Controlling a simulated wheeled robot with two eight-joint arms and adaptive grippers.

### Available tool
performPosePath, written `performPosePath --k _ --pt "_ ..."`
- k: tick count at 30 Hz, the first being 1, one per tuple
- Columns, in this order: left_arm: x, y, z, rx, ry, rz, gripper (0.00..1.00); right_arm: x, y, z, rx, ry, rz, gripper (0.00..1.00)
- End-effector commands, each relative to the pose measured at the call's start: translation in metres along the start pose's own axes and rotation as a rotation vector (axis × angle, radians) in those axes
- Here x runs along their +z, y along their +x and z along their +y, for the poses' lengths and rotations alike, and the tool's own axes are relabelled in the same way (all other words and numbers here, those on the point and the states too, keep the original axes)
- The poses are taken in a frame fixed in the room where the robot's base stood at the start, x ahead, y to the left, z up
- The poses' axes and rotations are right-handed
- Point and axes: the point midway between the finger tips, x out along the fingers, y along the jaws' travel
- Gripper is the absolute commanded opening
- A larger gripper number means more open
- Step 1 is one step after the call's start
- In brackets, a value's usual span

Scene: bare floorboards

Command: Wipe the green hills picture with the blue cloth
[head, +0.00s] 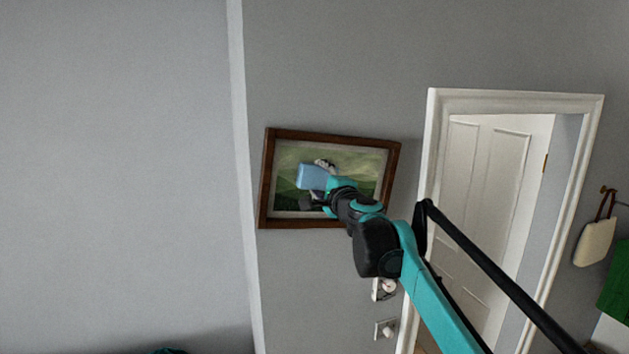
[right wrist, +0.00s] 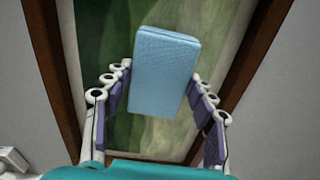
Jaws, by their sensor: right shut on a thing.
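The green hills picture (head: 356,164) hangs on the grey wall in a brown wooden frame, slightly tilted. The blue cloth (head: 311,177) is a folded light blue block in front of the left middle of the picture. My right gripper (head: 324,180) is shut on the cloth. In the right wrist view the cloth (right wrist: 165,70) sits between the two fingers (right wrist: 158,92), with the green picture (right wrist: 118,135) behind it. I cannot tell whether the cloth touches the picture. The cloth and my arm hide part of the picture. My left gripper is not in view.
A white door frame (head: 432,150) with an open white door (head: 490,190) stands right of the picture. Wall switches (head: 385,329) are below it. A cream bag (head: 595,242) and a green item (head: 616,285) hang at the far right. The wall at left is bare.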

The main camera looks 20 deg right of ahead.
Motion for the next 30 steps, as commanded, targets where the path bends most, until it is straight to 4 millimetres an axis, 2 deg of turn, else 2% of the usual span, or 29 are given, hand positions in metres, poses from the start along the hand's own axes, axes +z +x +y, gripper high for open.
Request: performPosePath --k 7,14,24,30 --pt "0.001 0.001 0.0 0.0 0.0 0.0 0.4 -0.024 0.001 -0.001 -0.001 0.0 0.003 0.33" --pt "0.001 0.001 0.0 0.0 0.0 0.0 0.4 -0.032 0.001 -0.001 0.0 0.0 0.002 0.33" --pt "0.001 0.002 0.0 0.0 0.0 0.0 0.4 -0.06 0.0 -0.002 -0.001 0.0 0.003 0.33" --pt "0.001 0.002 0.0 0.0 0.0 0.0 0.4 -0.066 0.0 -0.003 0.0 0.0 0.002 0.33"
